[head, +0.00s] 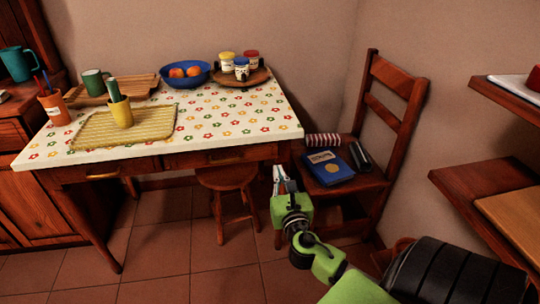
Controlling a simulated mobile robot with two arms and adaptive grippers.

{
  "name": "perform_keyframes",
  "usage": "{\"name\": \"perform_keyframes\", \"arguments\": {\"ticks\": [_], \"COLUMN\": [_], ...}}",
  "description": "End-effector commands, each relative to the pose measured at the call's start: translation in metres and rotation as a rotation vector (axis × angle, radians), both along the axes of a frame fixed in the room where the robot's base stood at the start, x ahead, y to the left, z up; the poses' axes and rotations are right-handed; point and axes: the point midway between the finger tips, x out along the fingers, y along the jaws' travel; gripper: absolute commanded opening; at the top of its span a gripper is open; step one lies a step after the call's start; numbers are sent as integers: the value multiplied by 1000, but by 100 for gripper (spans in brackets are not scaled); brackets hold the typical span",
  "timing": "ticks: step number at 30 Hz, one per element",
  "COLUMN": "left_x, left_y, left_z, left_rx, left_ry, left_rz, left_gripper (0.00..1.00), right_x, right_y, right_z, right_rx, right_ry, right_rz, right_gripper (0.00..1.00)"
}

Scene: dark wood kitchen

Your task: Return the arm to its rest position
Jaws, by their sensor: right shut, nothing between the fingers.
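My right arm (325,262) is green and black and reaches in from the lower right. My right gripper (279,174) is shut and empty. In the picture it shows between the table's right front corner and the wooden chair (388,135). The fingertips are small in the view. My left gripper is not in view.
A table (220,137) with a flowered top holds a blue bowl (184,74) of fruit, a yellow cup (121,112) and jars. A stool (228,178) stands under it. Books (328,168) lie on the chair. Shelves (470,180) jut out at right. Tiled floor is clear at front left.

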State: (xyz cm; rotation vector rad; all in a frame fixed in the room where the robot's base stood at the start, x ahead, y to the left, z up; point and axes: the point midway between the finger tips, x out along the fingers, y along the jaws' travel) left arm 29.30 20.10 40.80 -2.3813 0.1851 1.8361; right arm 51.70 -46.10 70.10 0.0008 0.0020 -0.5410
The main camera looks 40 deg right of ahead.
Motion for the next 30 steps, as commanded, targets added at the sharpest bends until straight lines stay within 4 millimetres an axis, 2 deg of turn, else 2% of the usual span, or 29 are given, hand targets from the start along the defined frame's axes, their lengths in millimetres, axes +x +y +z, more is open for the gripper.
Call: {"name": "perform_keyframes", "arguments": {"ticks": [8,11,14,17,19,21,24,27,30], "left_x": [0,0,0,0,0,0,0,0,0], "left_y": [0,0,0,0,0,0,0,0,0], "left_z": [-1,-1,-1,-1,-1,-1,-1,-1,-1], "left_rx": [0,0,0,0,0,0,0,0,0], "left_ry": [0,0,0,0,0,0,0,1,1], "left_rz": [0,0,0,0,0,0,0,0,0], "left_gripper": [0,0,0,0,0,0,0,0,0], "right_x": [-4,-8,-21,-45,-67,-92,-127,-157,-185], "right_y": [2,3,8,23,43,69,112,154,195], "right_z": [0,-12,-46,-100,-143,-183,-228,-258,-278], "right_rx": [3,83,317,691,982,1254,1575,1804,1968], "right_ry": [-1,-9,-37,-88,-131,-178,-240,-294,-340], "right_rz": [-1,-15,-67,-184,-309,-461,-703,-941,-1174], "right_gripper": [0,0,0,0,0,0,0,0,0]}}
